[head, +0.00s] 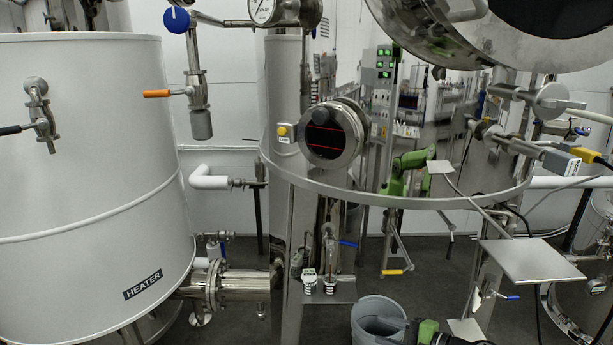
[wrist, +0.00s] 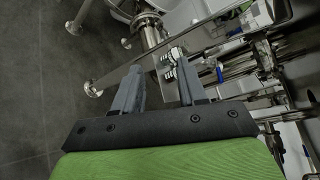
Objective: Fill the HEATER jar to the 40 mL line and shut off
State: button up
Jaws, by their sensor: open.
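The white HEATER tank (head: 90,200) fills the left of the head view, its label low on the wall. Two small jars with black and white bands, a left one (head: 309,284) and a right one (head: 330,286), stand on a small metal shelf (head: 345,292). I cannot read which is the HEATER jar or see any liquid level. A tap with a blue lever (head: 348,244) is above the right jar. In the wrist view, my gripper (wrist: 158,82) is open and empty, its fingers pointing toward the jars (wrist: 172,56), which appear beyond the fingertips.
A grey bucket (head: 378,320) stands on the floor right of the shelf. A steel pipe flange (head: 215,287) joins the tank's base. A metal ring rail (head: 400,202) runs above the shelf. A flat metal plate (head: 530,260) juts out at right.

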jog(key=s+a+n+g+h, duration=0.3)
jog(key=s+a+n+g, duration=0.2)
jog(key=a+n+g, duration=0.1)
jog(key=s+d+r+n+t+h, duration=0.1)
jog(key=s+r+n+h, duration=0.2)
jog(key=s+r, duration=0.5)
jog(key=s+d+r+n+t+h, duration=0.1)
jog(key=s+r+n+h, duration=0.3)
jog(key=s+r, duration=0.4)
jog(key=s+h, duration=0.1)
jog(key=s, duration=0.6)
jog(key=shift+s+r+n+h, duration=0.3)
jog(key=shift+s, duration=0.1)
dwell(4.7)
